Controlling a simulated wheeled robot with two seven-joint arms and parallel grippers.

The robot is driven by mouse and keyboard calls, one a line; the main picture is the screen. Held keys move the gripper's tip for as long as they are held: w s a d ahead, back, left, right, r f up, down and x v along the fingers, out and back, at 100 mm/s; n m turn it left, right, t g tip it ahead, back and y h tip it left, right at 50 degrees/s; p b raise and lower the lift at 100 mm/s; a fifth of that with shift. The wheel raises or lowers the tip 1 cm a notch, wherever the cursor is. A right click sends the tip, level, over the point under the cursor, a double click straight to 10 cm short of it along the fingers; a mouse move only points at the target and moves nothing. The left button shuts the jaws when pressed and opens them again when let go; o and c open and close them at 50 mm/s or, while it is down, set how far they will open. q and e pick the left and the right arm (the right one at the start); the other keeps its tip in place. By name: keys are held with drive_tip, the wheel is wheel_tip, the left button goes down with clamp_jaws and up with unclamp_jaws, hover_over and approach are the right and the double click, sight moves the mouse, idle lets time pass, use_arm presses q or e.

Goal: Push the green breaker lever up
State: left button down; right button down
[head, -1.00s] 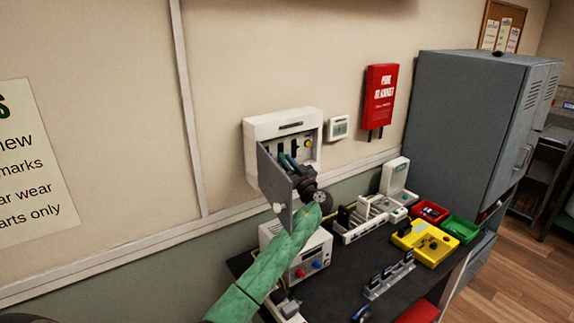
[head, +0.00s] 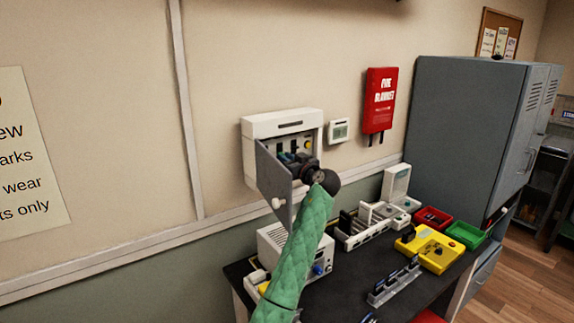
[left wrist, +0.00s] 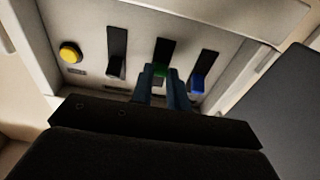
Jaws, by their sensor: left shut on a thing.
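The white breaker box (head: 262,126) is on the wall with its grey door (head: 273,185) hanging open. In the left wrist view a green lever (left wrist: 160,72) shows in the middle slot, partly hidden by the fingers. A blue lever (left wrist: 197,84) is in the slot to its right, and a dark lever (left wrist: 115,66) is in the slot to its left. My left gripper (left wrist: 165,78) reaches into the box, its two fingers shut on the green lever. It also shows in the head view (head: 292,160). My right gripper is out of view.
A yellow button (left wrist: 70,52) sits beside the levers. The open door is close by my left arm. A small white thermostat (head: 339,130) and a red fire blanket case (head: 380,98) hang to the right. The bench below holds a white power unit (head: 285,240) and several trays.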

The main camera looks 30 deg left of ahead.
use_arm(q)
drive_tip(key=shift+r+g+h, duration=0.3)
drive_tip(key=shift+r+h, duration=0.15)
drive_tip(key=shift+h, duration=0.35)
drive_tip(key=h+p, duration=0.1)
drive_tip(key=r+g+h, duration=0.1)
drive_tip(key=h, duration=0.1)
drive_tip(key=r+g+h+p, duration=0.1)
drive_tip(key=shift+w+a+r+h+p, duration=0.15)
drive_tip(key=shift+a+h+p, duration=0.1)
drive_tip(key=shift+h+p, duration=0.1)
drive_tip(key=shift+a+r+h+p, duration=0.15)
drive_tip(key=shift+h+p, duration=0.2)
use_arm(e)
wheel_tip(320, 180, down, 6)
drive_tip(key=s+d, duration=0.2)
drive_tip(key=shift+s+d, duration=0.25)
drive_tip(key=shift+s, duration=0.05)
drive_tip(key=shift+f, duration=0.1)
use_arm(q)
drive_tip(key=c, duration=1.4)
unclamp_jaws()
drive_tip(key=shift+w+g, duration=0.1)
drive_tip(key=shift+g, duration=0.2)
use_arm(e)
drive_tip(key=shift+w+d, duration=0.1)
use_arm(q)
drive_tip(key=shift+o, duration=0.2)
